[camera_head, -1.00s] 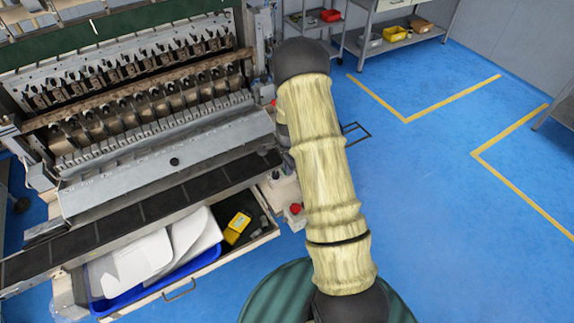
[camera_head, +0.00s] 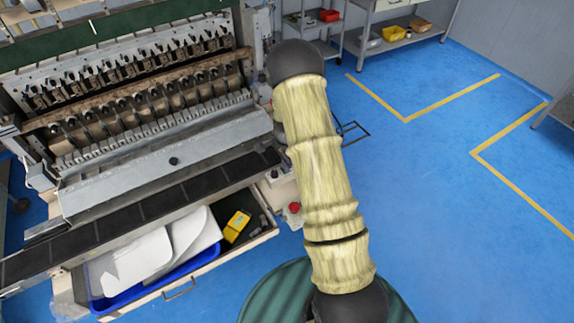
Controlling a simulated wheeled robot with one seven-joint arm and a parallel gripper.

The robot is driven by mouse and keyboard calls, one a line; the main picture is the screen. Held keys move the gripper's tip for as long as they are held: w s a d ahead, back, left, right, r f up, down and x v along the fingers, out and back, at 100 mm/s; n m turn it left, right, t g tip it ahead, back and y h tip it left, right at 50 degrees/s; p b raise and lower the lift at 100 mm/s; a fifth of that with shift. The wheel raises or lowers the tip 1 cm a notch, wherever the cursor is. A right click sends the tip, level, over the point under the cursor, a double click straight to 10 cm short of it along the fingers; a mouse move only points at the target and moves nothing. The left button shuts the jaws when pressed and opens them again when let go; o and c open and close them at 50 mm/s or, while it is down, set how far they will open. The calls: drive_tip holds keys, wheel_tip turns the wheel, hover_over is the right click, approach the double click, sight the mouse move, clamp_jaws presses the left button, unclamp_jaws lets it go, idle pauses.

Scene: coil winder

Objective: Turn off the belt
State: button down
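The coil winder (camera_head: 165,162) fills the left half of the head view, with a row of winding heads and a dark segmented belt-like strip (camera_head: 145,210) along its front. A red button (camera_head: 294,208) sits on the machine's front right corner, just left of my arm. My sleeved arm reaches up past the machine's right end. My gripper is not visible; the upper arm joint hides the area behind it, including part of the machine's right side.
An open drawer (camera_head: 178,293) under the strip holds a blue tray (camera_head: 125,303) with white sheets and a yellow item (camera_head: 237,226). Shelving (camera_head: 402,42) with bins stands at the back. Blue floor with yellow lines is clear on the right.

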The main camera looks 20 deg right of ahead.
drive_tip(key=r+p, duration=0.1)
drive_tip(key=r, duration=0.1)
drive_tip(key=r+p, duration=0.2)
drive_tip(key=shift+a+r, duration=0.2)
drive_tip(key=shift+r, duration=0.1)
drive_tip(key=shift+s+d+r+b, duration=0.1)
drive_tip(key=shift+s+r+b, duration=0.05)
drive_tip(key=shift+r+b, duration=0.15)
wheel_tip(320, 180, up, 9)
drive_tip(key=b, duration=0.2)
drive_tip(key=shift+s+d+b, duration=0.15)
drive_tip(key=shift+s+b, duration=0.1)
drive_tip(key=shift+b, duration=0.05)
drive_tip(key=shift+f, duration=0.1)
drive_tip(key=s+a+r+n+t, duration=0.1)
drive_tip(key=s+a+r+n, duration=0.2)
drive_tip(key=s+n, duration=0.5)
drive_tip(key=s+a+r+n+t, duration=0.1)
drive_tip(key=s+a+r+n, duration=0.3)
drive_tip(key=s, duration=0.7)
drive_tip(key=a+n, duration=0.2)
drive_tip(key=n, duration=0.2)
drive_tip(key=shift+s+a, duration=0.15)
drive_tip(key=shift+s, duration=0.2)
drive_tip(key=c, duration=2.1)
unclamp_jaws()
